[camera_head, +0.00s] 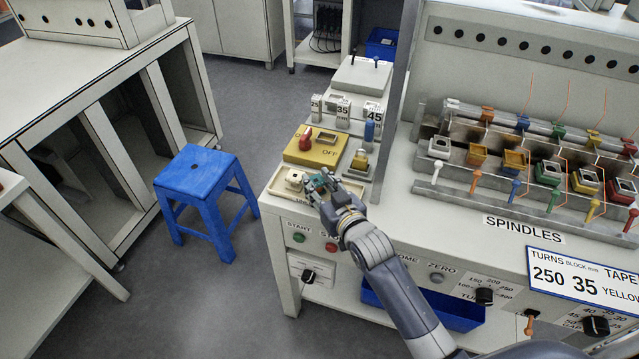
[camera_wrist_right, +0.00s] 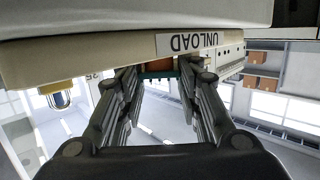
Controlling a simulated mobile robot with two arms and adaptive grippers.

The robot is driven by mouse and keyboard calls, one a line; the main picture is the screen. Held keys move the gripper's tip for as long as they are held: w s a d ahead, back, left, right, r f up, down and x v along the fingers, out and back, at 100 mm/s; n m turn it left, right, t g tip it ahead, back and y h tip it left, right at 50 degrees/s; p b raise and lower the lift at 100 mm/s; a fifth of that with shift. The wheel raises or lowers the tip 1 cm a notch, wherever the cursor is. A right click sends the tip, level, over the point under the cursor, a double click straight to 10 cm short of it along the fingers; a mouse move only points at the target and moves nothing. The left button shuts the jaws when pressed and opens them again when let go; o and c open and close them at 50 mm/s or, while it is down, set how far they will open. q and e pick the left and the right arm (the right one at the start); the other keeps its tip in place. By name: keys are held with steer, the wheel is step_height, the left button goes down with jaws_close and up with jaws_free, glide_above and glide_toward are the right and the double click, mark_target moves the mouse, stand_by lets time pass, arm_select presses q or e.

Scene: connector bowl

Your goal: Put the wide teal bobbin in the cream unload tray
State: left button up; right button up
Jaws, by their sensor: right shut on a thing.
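The teal bobbin (camera_head: 317,182) is between the fingers of my right gripper (camera_head: 324,187), which is shut on it. The cream unload tray (camera_head: 285,195) is at the left front corner of the bench. The gripper is at the tray's right side; I cannot tell whether the bobbin touches the tray. In the wrist view the tray's wall (camera_wrist_right: 100,58) with its UNLOAD label is just beyond the fingertips. My left gripper is not in view.
A whitish bobbin (camera_head: 294,180) sits at the tray's left part. A yellow block (camera_head: 315,150) with a red knob lies behind the tray. The spindles rack (camera_head: 520,165) fills the bench's right. A blue stool (camera_head: 200,175) stands left.

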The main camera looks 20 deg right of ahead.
steer(key=shift+f, duration=0.15)
steer(key=o, duration=1)
steer(key=shift+r, duration=0.25)
steer(key=shift+s+d, duration=0.1)
steer(key=shift+s, duration=0.25)
steer(key=v, duration=1.1)
steer(key=shift+s, duration=0.25)
